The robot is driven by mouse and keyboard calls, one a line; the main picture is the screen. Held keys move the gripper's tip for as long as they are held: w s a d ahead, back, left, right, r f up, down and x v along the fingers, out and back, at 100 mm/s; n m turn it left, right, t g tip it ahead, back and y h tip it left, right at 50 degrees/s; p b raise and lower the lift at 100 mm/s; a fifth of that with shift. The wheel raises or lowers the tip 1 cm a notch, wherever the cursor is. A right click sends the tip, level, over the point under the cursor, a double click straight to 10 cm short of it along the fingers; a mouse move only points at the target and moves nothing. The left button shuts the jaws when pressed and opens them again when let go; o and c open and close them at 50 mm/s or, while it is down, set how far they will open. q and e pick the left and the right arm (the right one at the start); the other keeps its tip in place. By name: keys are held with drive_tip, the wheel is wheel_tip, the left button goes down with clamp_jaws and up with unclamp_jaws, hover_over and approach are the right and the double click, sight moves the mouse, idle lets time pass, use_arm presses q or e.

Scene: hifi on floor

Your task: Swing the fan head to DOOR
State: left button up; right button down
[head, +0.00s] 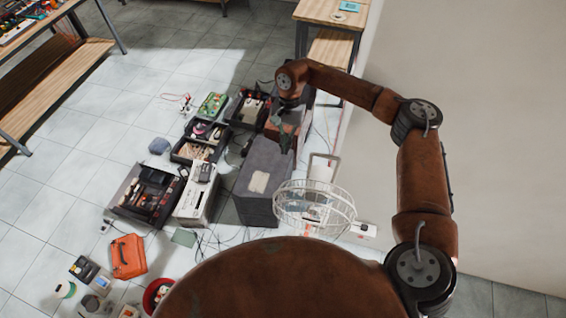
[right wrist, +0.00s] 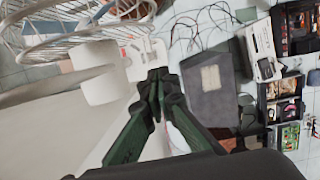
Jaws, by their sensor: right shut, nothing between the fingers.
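The fan head is a round white wire cage (head: 315,207) at the lower middle of the head view, beside the dark grey box. It also shows at the top left of the right wrist view (right wrist: 75,30). A white base with small red marks (head: 362,229) shows beside the cage; I cannot read any DOOR label. My right gripper (head: 284,140) hangs over the far end of the grey box, apart from the cage. In the right wrist view its dark green fingers (right wrist: 157,78) meet at the tips with nothing between them. My left gripper is not in view.
The dark grey box (head: 262,165) stands left of the fan. Hi-fi units, open trays (head: 148,193) and cables crowd the floor further left. An orange case (head: 128,256) lies at the lower left. A pale wall (head: 470,130) rises on the right.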

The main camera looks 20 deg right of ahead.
drive_tip(key=s+a+f+p, duration=0.3)
drive_tip(key=s+f+p, duration=0.2)
drive_tip(key=f, duration=0.4)
drive_tip(key=shift+s+a+p, duration=0.15)
drive_tip(key=shift+a+p, duration=0.05)
drive_tip(key=shift+p, duration=0.1)
